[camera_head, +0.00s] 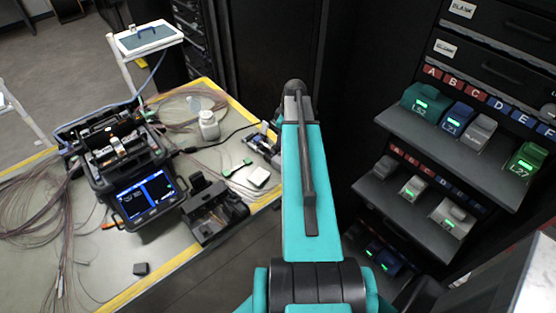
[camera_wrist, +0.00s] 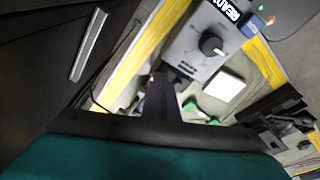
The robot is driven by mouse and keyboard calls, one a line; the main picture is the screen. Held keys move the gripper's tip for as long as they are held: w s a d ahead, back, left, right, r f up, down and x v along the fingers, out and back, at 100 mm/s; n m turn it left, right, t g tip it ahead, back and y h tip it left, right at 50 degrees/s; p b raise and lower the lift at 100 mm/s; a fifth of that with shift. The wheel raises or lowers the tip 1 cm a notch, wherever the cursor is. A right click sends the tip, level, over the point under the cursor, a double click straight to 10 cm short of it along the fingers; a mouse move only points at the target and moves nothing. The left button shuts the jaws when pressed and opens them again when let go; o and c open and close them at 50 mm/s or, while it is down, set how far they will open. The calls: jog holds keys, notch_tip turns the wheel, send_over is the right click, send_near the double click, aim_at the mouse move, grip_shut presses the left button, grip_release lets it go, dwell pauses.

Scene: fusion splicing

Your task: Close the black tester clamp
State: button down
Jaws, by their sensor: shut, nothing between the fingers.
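The tester (camera_wrist: 196,48) is a grey box with a black knob and a lit READY display, at the top of the wrist view. In the head view it shows partly (camera_head: 262,143) at the table's right edge, beside my teal arm. The black clamp (camera_wrist: 184,72) seems to be the small dark part at the tester's lower end. Whether it is open or closed I cannot tell. My gripper (camera_wrist: 158,84) is shut and empty, its dark fingers pointing at that end of the tester. I cannot tell whether they touch. The head view does not show the fingers clearly.
Near the tester lie a white block (camera_head: 258,177) and green pieces (camera_head: 235,166). A black device (camera_head: 213,212) and a splicer with a blue screen (camera_head: 147,195) stand to the left, with a white bottle (camera_head: 208,125) behind. Shelves (camera_head: 440,150) with coloured modules stand at right.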

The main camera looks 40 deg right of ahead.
jog(key=shift+r, duration=0.1)
notch_tip(320, 180, up, 7)
jog(key=d+p, duration=0.1)
jog(key=p, duration=0.2)
dwell(0.8)
jog(key=shift+s+d, duration=0.1)
dwell(0.4)
